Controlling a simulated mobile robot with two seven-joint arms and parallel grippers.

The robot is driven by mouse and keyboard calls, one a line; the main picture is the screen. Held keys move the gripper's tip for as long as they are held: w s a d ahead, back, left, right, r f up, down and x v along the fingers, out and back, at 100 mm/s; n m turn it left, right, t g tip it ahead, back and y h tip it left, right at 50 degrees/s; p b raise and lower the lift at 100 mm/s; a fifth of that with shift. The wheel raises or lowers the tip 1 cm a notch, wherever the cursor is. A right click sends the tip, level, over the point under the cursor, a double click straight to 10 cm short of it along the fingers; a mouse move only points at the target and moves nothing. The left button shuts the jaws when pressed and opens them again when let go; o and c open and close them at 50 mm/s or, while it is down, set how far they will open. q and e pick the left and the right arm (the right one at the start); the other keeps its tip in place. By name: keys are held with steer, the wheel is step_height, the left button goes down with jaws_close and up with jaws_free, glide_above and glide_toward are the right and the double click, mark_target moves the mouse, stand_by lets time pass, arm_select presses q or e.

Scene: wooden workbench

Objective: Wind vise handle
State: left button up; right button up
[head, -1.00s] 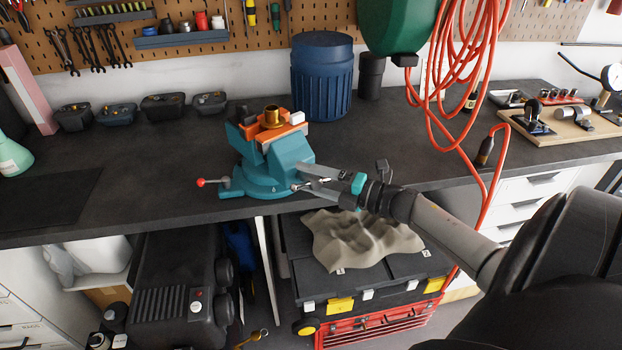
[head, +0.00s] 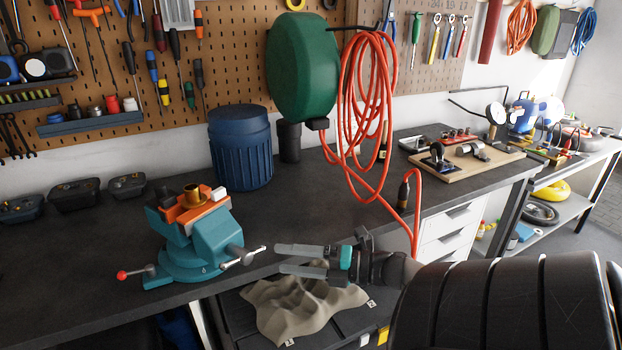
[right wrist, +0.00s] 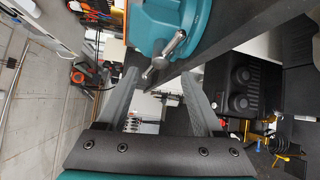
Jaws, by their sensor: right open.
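The teal vise (head: 205,243) stands on the front edge of the dark bench, with orange jaws holding a brass-coloured part (head: 193,196). Its metal handle (head: 243,257) sticks out at the vise's right side. My right gripper (head: 278,258) is open and empty just right of the handle, its fingers pointing left at it. In the right wrist view the handle (right wrist: 164,56) shows ahead of the gap between the open fingers (right wrist: 158,84), with the vise (right wrist: 165,25) beyond. I cannot tell any contact. My left gripper is not in view.
A blue ribbed bin (head: 240,150) stands behind the vise. A red hose (head: 368,95) hangs from a green reel (head: 302,70), and its end drops near the bench front. A beige cloth (head: 300,305) lies on a toolbox below the bench edge.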

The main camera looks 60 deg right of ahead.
steer(key=shift+v, duration=2.15)
steer(key=shift+w, duration=0.1)
